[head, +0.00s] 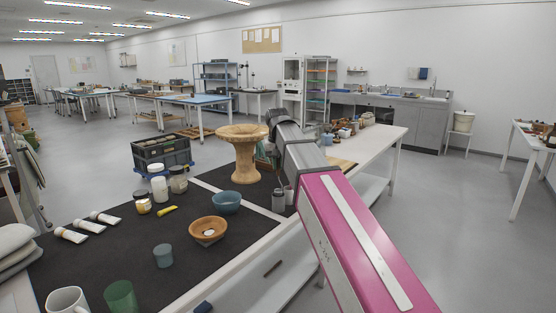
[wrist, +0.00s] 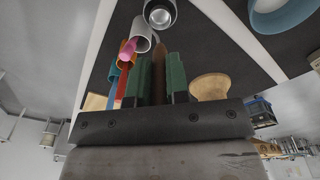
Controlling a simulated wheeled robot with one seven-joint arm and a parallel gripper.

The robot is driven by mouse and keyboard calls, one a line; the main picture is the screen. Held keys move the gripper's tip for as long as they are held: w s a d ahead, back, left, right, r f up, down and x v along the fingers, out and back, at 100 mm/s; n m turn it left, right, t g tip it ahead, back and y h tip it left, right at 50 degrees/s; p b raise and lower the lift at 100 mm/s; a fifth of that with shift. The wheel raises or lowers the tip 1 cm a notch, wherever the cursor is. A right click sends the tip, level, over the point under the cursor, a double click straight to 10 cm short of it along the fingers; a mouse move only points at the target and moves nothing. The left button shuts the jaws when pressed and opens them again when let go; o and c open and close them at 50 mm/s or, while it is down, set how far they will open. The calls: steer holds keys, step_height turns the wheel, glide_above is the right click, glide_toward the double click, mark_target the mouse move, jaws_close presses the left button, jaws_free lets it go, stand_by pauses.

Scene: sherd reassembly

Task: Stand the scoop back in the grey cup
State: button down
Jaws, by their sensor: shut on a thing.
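My gripper (wrist: 160,75) has green fingers in the wrist view. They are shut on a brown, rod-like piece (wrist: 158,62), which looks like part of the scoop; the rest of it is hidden. A grey cup (wrist: 160,22) with a dark, empty-looking inside stands just beyond the fingertips, apart from the brown piece. In the head view a grey cup (head: 278,202) stands on the dark mat below my wrist. My arm hides most of the gripper and the scoop there.
A pale container (wrist: 140,40) with a pink-tipped thing stands left of the fingers. A wooden pedestal bowl (head: 243,160) stands close to my wrist. A blue bowl (head: 226,202), brown bowl (head: 203,240) and grey-green cup (head: 163,257) stand on the mat (head: 110,255). Jars (head: 160,188) stand further left.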

mark_target(278, 176)
steer(key=shift+f, duration=2.75)
steer(key=c, duration=1)
jaws_free()
steer(key=shift+c, duration=0.2)
steer(key=r, duration=1)
steer(key=shift+s+r, duration=0.3)
steer(key=shift+s, duration=0.1)
